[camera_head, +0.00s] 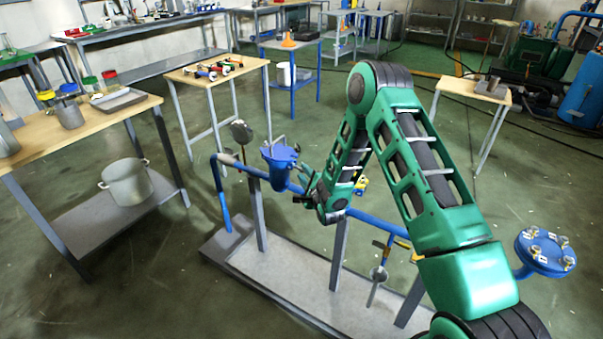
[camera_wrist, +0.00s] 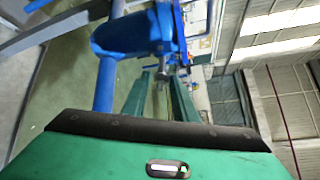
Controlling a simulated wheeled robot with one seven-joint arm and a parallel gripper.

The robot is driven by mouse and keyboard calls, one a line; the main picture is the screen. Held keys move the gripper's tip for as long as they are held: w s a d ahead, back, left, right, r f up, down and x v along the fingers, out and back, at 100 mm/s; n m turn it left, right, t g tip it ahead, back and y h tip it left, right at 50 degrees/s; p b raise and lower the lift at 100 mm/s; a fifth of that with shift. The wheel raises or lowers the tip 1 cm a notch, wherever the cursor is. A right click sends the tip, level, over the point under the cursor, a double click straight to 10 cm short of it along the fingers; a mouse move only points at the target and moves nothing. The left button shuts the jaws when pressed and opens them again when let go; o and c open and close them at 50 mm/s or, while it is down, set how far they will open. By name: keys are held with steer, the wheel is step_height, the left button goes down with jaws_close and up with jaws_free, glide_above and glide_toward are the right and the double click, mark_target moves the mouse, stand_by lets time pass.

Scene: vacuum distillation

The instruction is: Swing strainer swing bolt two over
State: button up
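The blue strainer (camera_head: 279,172) stands on the blue pipe left of my arm, with grey metal parts on its top. Its swing bolts are too small to tell apart in the head view. In the wrist view a blue body (camera_wrist: 125,36), apparently the strainer, fills the top middle. My gripper (camera_head: 301,192) is just right of the strainer. In the wrist view my gripper (camera_wrist: 164,76) shows two green fingers with a gap between them. Small grey metal parts show around the fingertips; I cannot tell whether they touch.
The blue pipe (camera_head: 398,230) runs right to a round blue flange (camera_head: 546,251) with several fittings. It stands on a grey base frame (camera_head: 285,285). A wooden table (camera_head: 110,116) and a steel pot (camera_head: 127,183) are at left.

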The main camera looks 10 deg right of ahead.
steer(key=shift+w+a+f, duration=0.1)
steer(key=shift+w, duration=0.6)
steer(key=shift+w+a+f, duration=0.1)
steer(key=shift+w, duration=0.6)
jaws_close()
steer(key=shift+d+r, duration=0.1)
steer(key=shift+r, duration=0.05)
steer(key=shift+r+n+g+h, duration=0.55)
steer(key=shift+n+g, duration=0.25)
steer(key=shift+g, duration=0.3)
steer(key=shift+w+a+r+n+g+h, duration=0.2)
steer(key=shift+r+n+g+h, duration=0.3)
steer(key=shift+g, duration=0.25)
steer(key=shift+w+a+r+n+g+h, duration=0.15)
steer(key=shift+r+n+g+h, duration=0.3)
steer(key=shift+g, duration=0.3)
steer(key=shift+s+f, duration=0.1)
